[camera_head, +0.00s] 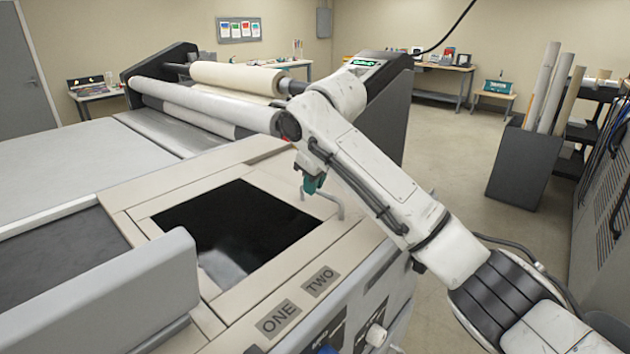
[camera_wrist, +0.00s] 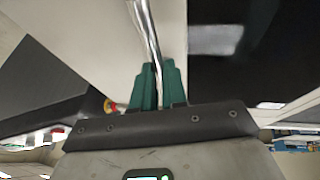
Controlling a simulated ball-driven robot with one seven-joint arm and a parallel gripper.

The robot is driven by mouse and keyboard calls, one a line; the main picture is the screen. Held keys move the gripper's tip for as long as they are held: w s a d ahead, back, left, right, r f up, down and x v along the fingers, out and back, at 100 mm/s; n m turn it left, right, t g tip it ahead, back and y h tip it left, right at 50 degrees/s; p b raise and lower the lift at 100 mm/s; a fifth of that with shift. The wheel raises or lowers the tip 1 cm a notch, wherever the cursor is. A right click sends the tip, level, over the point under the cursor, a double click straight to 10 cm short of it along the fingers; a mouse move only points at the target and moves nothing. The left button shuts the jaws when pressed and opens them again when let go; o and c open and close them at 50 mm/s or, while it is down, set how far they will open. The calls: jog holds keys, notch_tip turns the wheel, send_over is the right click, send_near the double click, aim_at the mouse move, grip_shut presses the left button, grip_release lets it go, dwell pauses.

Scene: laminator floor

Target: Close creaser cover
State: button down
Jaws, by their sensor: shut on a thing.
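The creaser cover appears to be the beige panel (camera_head: 165,206) with a dark glossy window (camera_head: 235,225) on top of the machine. It looks nearly level with the top around it; I cannot tell whether it is fully down. A bent metal handle (camera_head: 338,203) stands at its right side. My gripper (camera_head: 314,184) reaches down to the handle from above, its teal fingers partly hidden by my wrist. In the wrist view, the fingers (camera_wrist: 158,85) are shut on the shiny handle bar (camera_wrist: 146,35), with the pale panel and a dark surface behind it.
A grey raised block (camera_head: 110,300) stands at the near left. Laminator rollers (camera_head: 205,105) lie behind. A bin of tubes (camera_head: 530,165) stands right, with clear floor between.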

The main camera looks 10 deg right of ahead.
jog(key=shift+s+a, duration=0.1)
jog(key=shift+a, duration=0.15)
jog(key=c, duration=1.2)
grip_release()
jog(key=shift+a, duration=0.1)
jog(key=shift+o, duration=0.2)
jog(key=shift+s+r, duration=0.1)
jog(key=shift+r, duration=0.05)
jog(key=b+v, duration=0.2)
jog(key=v, duration=0.8)
jog(key=shift+r, duration=0.3)
jog(key=shift+s, duration=0.1)
jog(key=shift+f, duration=0.1)
